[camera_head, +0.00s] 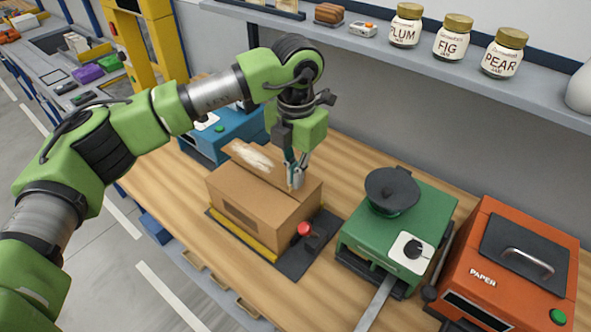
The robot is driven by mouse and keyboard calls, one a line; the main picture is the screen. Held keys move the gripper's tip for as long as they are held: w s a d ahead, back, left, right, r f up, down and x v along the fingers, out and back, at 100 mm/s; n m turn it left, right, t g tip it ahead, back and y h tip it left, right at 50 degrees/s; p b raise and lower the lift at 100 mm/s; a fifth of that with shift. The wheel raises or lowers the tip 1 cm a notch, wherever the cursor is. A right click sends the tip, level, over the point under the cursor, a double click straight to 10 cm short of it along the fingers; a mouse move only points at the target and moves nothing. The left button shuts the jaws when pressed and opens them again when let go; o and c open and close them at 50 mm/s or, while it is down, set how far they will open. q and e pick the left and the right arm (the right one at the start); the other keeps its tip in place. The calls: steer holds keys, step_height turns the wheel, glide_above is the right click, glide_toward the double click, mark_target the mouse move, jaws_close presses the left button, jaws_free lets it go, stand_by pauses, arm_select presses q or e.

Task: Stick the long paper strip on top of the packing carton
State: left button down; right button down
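The brown packing carton (250,208) stands on the workbench, on a dark base with a yellow edge. A flat tan piece (246,156) with a whitish smear slants above the carton's back top edge; it may be the paper strip or a flap, I cannot tell which. My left gripper (296,178) points down at the carton's right top end, close to the tan piece's right end. Its fingers look close together, but whether they hold anything is unclear. My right gripper is out of view.
A red knob (304,229) sits by the carton's front right corner. A green machine (410,221) with a grey bar (377,304) and an orange PAPER box (490,279) stand to the right. A blue device (222,133) stands behind. A shelf (440,72) with jars overhangs the bench.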

mark_target(295, 203)
arm_select(q)
steer(key=shift+f, duration=0.5)
step_height(295, 203, down, 2)
steer(key=shift+s+b, duration=0.1)
steer(key=shift+b, duration=0.4)
steer(key=shift+f+b, duration=1.15)
steer(key=shift+f, duration=0.15)
steer(key=c, duration=2.2)
jaws_free()
